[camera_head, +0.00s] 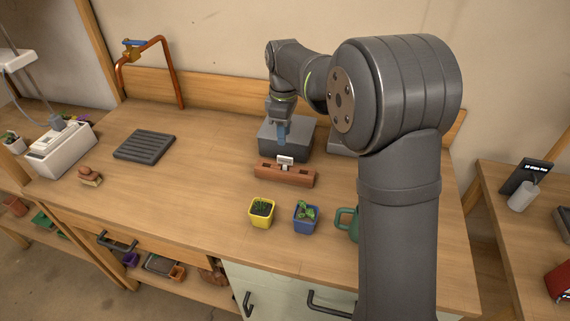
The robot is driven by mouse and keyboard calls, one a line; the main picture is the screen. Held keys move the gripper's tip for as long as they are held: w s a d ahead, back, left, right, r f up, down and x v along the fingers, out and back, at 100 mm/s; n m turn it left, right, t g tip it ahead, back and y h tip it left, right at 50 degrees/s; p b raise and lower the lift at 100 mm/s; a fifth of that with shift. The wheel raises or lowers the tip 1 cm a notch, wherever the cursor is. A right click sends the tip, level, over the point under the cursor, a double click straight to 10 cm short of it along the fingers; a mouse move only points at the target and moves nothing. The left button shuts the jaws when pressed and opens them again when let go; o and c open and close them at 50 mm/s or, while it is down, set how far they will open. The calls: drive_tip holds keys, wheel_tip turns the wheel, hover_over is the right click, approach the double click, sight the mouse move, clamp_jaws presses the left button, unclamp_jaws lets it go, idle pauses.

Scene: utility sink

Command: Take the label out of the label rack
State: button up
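The label rack (271,172) is a low reddish-brown block on the wooden worktop, near the middle of the view. A small white label (285,159) stands upright in it, near the middle of its length. My gripper (282,138) points down behind the rack, in front of or over a dark grey box. It appears apart from the label.
The dark grey box (305,139) stands behind the rack. A ribbed dark tray (144,146) lies left; worktop between is clear.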

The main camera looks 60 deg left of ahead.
sight(285, 157)
wheel_tip(285, 157, down, 10)
drive_tip(key=shift+w+f, duration=0.15)
clamp_jaws()
idle(0.4)
